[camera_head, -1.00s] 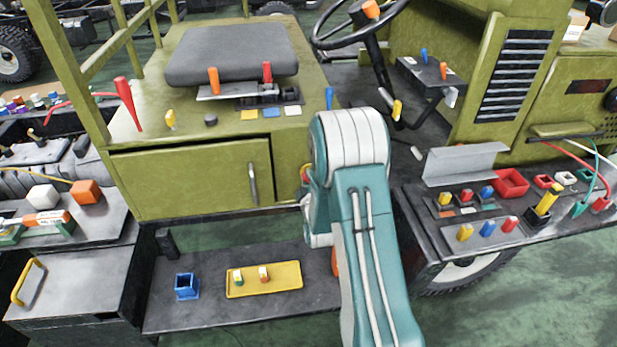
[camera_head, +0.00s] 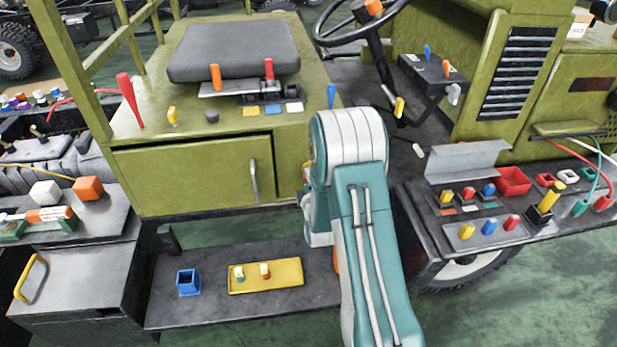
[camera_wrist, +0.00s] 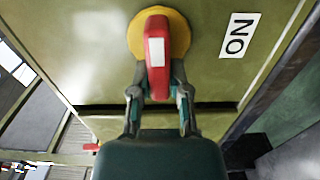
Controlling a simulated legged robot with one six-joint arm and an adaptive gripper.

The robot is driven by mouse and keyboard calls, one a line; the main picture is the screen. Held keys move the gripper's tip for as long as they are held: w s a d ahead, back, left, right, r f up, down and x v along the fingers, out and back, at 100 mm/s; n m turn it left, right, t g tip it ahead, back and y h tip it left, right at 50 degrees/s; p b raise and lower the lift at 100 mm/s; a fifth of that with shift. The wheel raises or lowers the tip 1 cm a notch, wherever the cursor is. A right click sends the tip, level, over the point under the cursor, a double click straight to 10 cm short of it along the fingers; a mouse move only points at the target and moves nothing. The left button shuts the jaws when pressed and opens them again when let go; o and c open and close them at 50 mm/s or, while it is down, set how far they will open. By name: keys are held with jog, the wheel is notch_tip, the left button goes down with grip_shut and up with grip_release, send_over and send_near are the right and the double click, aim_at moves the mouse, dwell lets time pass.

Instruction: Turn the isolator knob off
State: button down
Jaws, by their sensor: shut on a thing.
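The isolator knob (camera_wrist: 157,52) is a red handle with a white stripe on a round yellow base (camera_wrist: 180,33), fixed to an olive panel, in the wrist view. A white label (camera_wrist: 239,35) beside it reads "ON", turned sideways in this view. The red handle lies almost upright in the picture. My gripper (camera_wrist: 158,92) has its two fingers on either side of the handle's lower end and is shut on it. In the head view my arm covers most of the knob, and the gripper is hidden behind it.
The olive cabinet door (camera_head: 195,175) with a bar handle is left of my arm. Below it a shelf carries a blue box (camera_head: 188,282) and a yellow tray (camera_head: 290,286). A dark bench (camera_head: 430,238) with coloured parts stands to the right.

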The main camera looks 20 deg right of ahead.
jog(key=shift+a+f, duration=0.2)
jog(key=c, duration=0.6)
grip_release()
jog(key=shift+s, duration=0.45)
jog(key=v, duration=1.1)
jog(key=shift+a, duration=0.2)
jog(key=shift+w, duration=0.1)
